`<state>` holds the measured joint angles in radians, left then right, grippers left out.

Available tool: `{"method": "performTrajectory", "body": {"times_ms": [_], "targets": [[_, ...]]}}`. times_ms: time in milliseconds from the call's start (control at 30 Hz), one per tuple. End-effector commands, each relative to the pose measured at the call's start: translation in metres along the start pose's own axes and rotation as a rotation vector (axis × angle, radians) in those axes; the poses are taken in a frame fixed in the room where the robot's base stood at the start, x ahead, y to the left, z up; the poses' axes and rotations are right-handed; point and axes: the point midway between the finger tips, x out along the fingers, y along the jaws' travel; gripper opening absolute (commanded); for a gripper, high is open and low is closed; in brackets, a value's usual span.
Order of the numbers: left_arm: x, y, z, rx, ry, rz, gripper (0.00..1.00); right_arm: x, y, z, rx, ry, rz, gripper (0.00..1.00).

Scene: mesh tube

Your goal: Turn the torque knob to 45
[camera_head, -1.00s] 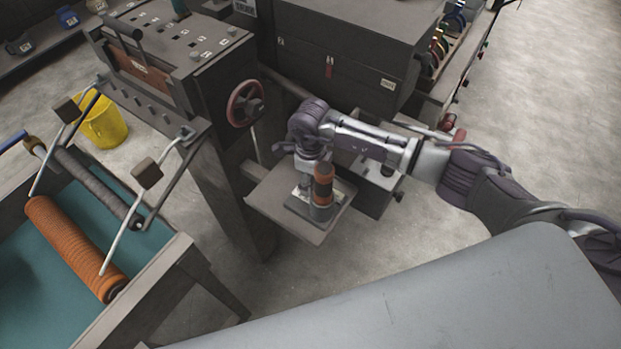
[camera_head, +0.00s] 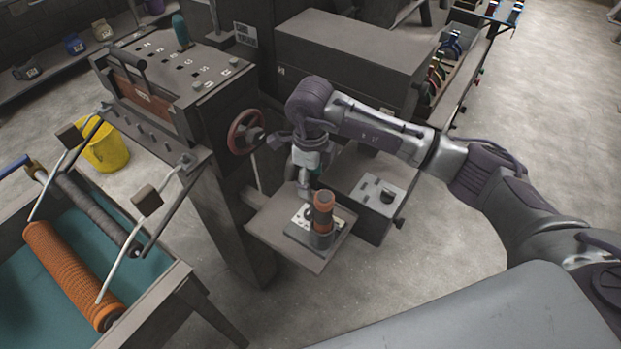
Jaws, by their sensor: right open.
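A small device with an upright orange-and-dark cylinder (camera_head: 323,212) stands on a plate on the small shelf (camera_head: 290,255). I cannot tell for sure whether this is the torque knob, and no number is readable. My right gripper (camera_head: 304,190) points down just behind and left of the orange cylinder, low over the plate. It is open, with nothing seen held in it; its fingertips are small and partly unclear. My left gripper is out of view.
A machine with a red handwheel (camera_head: 246,131) stands left of my right gripper. A large dark cabinet (camera_head: 350,50) is behind. A teal-lined table with an orange roller (camera_head: 70,272) and a yellow bucket (camera_head: 105,146) are at left. Open floor lies at right.

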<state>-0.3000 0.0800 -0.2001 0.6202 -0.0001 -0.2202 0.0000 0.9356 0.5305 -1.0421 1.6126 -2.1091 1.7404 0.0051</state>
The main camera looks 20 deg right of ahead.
Motion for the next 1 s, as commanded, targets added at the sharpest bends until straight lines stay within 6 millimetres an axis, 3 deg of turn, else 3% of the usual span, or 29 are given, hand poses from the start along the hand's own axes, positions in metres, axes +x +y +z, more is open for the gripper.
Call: {"method": "performTrajectory", "body": {"times_ms": [33,133,367,767,1000], "targets": [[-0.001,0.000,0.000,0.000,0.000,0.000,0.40,-0.001,0.000,0.000,0.000,0.000,0.000,0.55],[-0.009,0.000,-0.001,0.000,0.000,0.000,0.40,-0.009,0.000,0.000,0.000,-0.001,0.000,0.42],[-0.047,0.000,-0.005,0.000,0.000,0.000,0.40,-0.051,-0.001,0.002,-0.059,-0.003,-0.004,0.42],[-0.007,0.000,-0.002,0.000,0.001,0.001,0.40,-0.034,0.001,0.007,-0.610,-0.009,-0.015,0.42],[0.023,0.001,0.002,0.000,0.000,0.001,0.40,-0.022,0.000,0.005,-1.080,-0.002,-0.015,0.42]]}}
